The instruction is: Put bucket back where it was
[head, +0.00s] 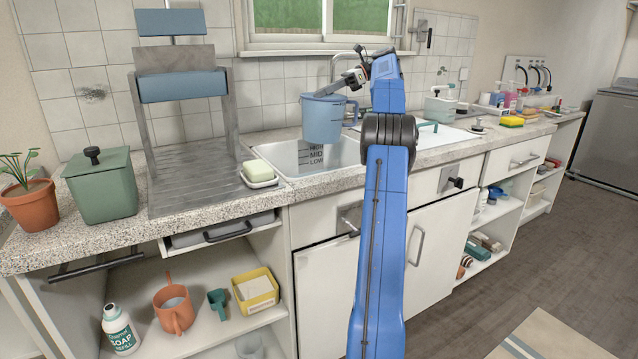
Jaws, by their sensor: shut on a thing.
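The blue bucket (322,120) is upright over the sink basin (318,158), below the window, with its handle on its right side. The fingertips are small in this view, so the exact grip is hard to see. Whether the bucket's base touches the basin or hangs just above it cannot be told. My blue arm crosses in front of the basin's right side and hides part of it.
A soap bar on a white dish (257,172) sits at the basin's left front corner. A grey metal rack (185,130), a green canister (102,186) and a potted plant (30,203) stand left. Bottles (511,97) and sponges (514,121) are on the right counter.

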